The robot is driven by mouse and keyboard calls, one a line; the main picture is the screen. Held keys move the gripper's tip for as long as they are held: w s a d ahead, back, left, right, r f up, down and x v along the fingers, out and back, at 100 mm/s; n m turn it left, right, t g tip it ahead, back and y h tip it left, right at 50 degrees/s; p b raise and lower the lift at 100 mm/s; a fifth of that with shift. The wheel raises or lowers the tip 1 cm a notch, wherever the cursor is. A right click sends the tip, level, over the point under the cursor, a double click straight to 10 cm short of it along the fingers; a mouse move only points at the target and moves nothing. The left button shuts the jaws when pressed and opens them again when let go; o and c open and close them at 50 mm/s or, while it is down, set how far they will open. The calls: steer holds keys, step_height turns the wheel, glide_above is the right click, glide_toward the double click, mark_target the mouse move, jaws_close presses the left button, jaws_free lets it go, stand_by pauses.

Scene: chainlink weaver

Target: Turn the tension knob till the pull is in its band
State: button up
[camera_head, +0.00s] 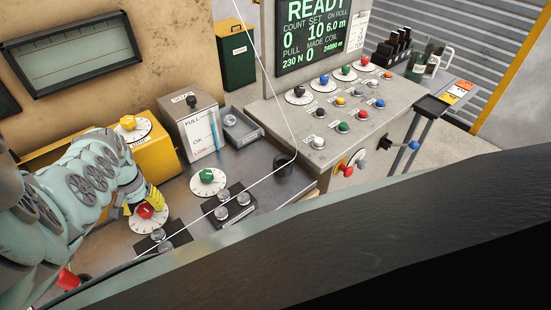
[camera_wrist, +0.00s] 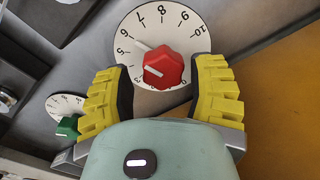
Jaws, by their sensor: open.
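A red knob (camera_wrist: 165,68) on a white numbered dial (camera_wrist: 190,32) sits between the yellow fingers of my gripper (camera_wrist: 160,74) in the wrist view. The fingers are open, one on each side, with gaps to the knob. The white pointer mark lies near the 6. In the head view, the red knob (camera_head: 145,211) is on the grey bench at the lower left, with my gripper (camera_head: 141,204) just over it. A screen (camera_head: 313,35) reads READY and PULL 230 N. I see no marked pull band on it. A gauge box (camera_head: 201,131) marked FULL, OK and LOW stands behind.
A green knob (camera_head: 207,175) on its own dial stands to the right. A white line runs over the bench through roller blocks (camera_head: 232,207). A yellow box with a knob (camera_head: 153,147) stands behind my gripper. The button console (camera_head: 345,115) is farther right.

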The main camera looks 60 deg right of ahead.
mark_target(144, 207)
steer(key=shift+w+a+r, duration=0.15)
steer(key=shift+r, duration=1.35)
step_height(144, 207, up, 8)
steer(key=shift+f, duration=0.25)
